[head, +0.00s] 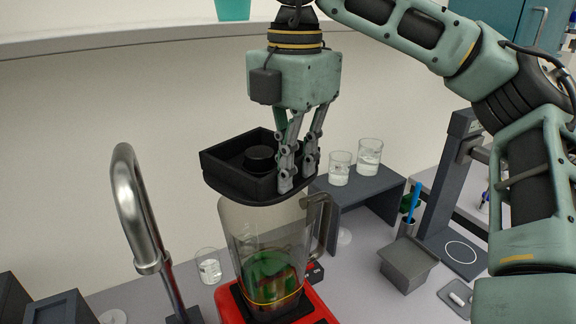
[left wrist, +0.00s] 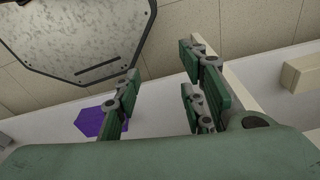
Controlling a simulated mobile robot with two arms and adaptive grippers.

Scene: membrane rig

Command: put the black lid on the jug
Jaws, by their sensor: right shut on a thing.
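The black lid (head: 222,172) is a square, tray-like piece with raised walls and a round knob in its middle. My right gripper (head: 297,182) points down and is shut on the lid's right side. The lid is directly over the mouth of the clear jug (head: 240,222); its lower edge overlaps the jug's top, and I cannot tell whether it is seated or slightly above. The jug stands upright on a red base (head: 315,308), with green and red contents and a handle on the right. My left gripper (left wrist: 160,95) is open and empty in the left wrist view.
A metal faucet (head: 128,195) rises left of the jug. A glass (head: 208,267) stands between them. A grey stand (head: 368,192) with two glasses is behind right. A grey box (head: 403,265) sits at right. A purple hexagon (left wrist: 98,120) shows in the left wrist view.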

